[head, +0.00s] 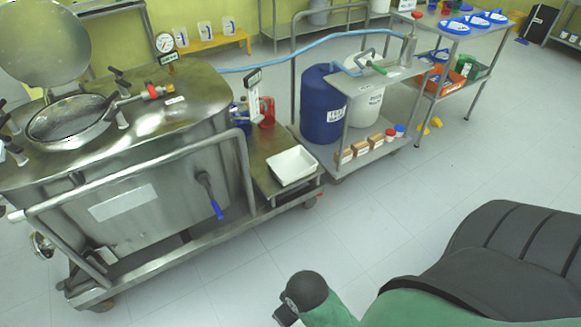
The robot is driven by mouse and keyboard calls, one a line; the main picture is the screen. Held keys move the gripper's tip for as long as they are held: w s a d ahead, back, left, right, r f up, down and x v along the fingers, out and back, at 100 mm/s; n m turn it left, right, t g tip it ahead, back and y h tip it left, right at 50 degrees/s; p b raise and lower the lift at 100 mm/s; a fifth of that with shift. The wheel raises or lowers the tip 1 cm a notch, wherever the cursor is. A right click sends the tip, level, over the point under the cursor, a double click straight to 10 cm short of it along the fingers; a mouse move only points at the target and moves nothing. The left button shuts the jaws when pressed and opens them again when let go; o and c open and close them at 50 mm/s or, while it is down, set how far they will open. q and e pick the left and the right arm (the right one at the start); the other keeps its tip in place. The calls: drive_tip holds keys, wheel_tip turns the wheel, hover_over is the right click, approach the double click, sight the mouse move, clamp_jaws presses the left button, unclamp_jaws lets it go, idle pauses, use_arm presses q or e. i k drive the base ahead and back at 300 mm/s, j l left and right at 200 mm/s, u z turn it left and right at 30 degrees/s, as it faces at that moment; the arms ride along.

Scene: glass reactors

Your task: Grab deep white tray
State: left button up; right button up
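The deep white tray (293,167) is a rectangular, open-topped container with raised walls. It sits on the low steel shelf (262,180) at the right end of the steel reactor cart, near the shelf's front edge. It looks empty, and nothing touches it from above. Neither of my grippers can be made out in the head view.
The steel reactor (150,135) with its open lid stands left of the tray. A scale-like device (254,100) and a red container (267,112) are behind it. A blue drum (322,108) stands on a cart to the right. Grey floor (370,225) in front is clear.

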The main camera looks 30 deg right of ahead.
sight(292, 165)
drive_tip(key=i+l, duration=0.15)
drive_tip(key=i, duration=0.15)
drive_tip(key=i+l+z, duration=0.15)
drive_tip(key=i+z, duration=0.65)
drive_tip(key=z, duration=0.95)
drive_tip(key=i+j, duration=0.05)
